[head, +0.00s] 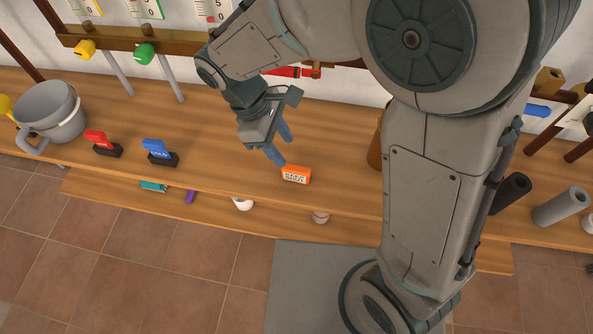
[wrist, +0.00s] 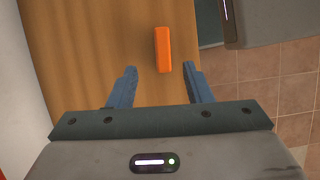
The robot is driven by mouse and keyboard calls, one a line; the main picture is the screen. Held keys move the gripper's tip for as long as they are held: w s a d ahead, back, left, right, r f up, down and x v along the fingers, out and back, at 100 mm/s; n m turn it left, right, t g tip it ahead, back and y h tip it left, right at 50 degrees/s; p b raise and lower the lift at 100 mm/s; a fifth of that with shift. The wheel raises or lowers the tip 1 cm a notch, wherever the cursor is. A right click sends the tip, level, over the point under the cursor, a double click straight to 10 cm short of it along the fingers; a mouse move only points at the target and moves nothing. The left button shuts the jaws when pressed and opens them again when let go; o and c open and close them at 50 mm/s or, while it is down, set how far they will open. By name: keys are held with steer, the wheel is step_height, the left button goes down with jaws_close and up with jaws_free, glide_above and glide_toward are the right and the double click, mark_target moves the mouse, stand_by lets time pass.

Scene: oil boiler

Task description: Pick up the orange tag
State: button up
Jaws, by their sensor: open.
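The orange tag (head: 296,174) stands near the front edge of the wooden bench, with a white label on the side facing the head camera. In the wrist view the orange tag (wrist: 162,49) shows as a narrow upright bar, just beyond the fingertips and between their lines. My gripper (head: 283,152) is open and empty, with its blue-grey fingers pointing down beside the tag's upper left. In the wrist view the two fingers of my gripper (wrist: 160,68) are spread apart. Whether a fingertip touches the tag I cannot tell.
The wooden bench (head: 215,150) has free room left of the tag. A blue tag (head: 160,152), a red tag (head: 101,142) and a grey bucket (head: 50,112) stand further left. A lower shelf holds a white cup (head: 243,204) and a round item (head: 320,217). Dark and grey cylinders stand right.

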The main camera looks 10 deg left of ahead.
mark_target(294, 167)
steer(key=x, duration=0.3)
steer(key=shift+f, duration=0.3)
steer(key=shift+s+x, duration=0.1)
steer(key=shift+x, duration=1.3)
steer(key=shift+s+x, duration=0.15)
steer(key=shift+x, duration=1.2)
steer(key=shift+a, duration=0.1)
jaws_close()
